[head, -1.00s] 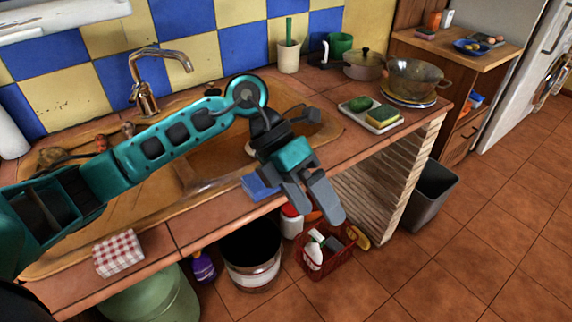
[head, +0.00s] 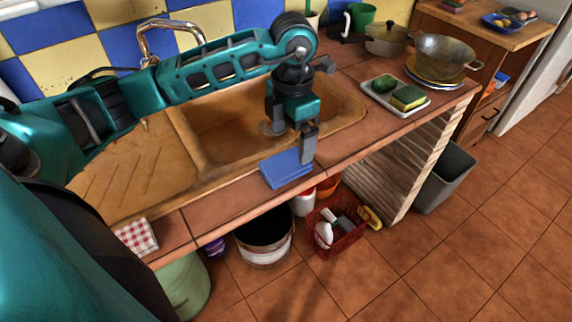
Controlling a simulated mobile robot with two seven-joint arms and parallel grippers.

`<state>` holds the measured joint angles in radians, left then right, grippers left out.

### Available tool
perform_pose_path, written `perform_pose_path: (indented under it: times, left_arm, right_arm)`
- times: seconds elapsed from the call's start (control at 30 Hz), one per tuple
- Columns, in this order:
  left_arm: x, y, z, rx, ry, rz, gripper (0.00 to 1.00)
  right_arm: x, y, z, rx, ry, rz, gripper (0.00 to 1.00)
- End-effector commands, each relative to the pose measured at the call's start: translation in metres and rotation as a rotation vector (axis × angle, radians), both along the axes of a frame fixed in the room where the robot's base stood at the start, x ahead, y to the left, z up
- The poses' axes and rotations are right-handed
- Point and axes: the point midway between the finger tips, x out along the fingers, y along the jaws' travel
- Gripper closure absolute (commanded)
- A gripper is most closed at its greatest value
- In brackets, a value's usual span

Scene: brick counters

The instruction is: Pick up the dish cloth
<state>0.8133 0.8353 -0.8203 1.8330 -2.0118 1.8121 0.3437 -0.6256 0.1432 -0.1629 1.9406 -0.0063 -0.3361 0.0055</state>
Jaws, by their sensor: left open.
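A flat blue folded cloth (head: 287,169) lies on the front edge of the counter, before the sink. A red-and-white checkered cloth (head: 136,237) lies on the counter edge at lower left, partly covered by my arm. My left gripper (head: 290,146) points down just above and behind the blue cloth. Its jaws are open, with nothing seen between them. One finger overlaps the blue cloth's right end in the picture; I cannot tell whether it touches. My right gripper is not in view.
The sink basin (head: 226,132) lies behind the gripper, with a faucet (head: 171,30) at the back. A bucket (head: 266,242) and a red basket (head: 336,232) stand on the floor below.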

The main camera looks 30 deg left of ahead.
Motion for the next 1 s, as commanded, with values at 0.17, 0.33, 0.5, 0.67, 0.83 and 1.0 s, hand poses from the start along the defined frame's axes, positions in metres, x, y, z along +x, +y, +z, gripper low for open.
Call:
perform_pose_path:
  times: [0.17, 0.33, 0.5, 0.67, 0.83, 1.0]
  left_arm:
    - [0.000, 0.000, -0.013, -0.001, 0.001, -0.001, 0.04]
    - [0.001, -0.001, -0.037, -0.001, 0.006, -0.001, 0.04]
    - [0.002, -0.001, -0.058, -0.002, 0.002, -0.001, 0.04]
    - [0.002, 0.000, -0.063, 0.000, 0.000, -0.001, 0.04]
    - [0.002, -0.001, -0.063, -0.001, 0.000, -0.002, 0.07]
    - [0.002, -0.001, -0.062, -0.001, 0.000, -0.001, 0.23]
  right_arm:
    - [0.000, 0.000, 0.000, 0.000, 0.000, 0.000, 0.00]
    - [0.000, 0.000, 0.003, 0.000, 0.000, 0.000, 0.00]
    - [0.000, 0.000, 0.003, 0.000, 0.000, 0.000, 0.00]
    - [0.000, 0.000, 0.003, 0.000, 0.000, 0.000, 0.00]
    - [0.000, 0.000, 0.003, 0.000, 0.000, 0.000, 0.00]
    - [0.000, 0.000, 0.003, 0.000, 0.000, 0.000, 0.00]
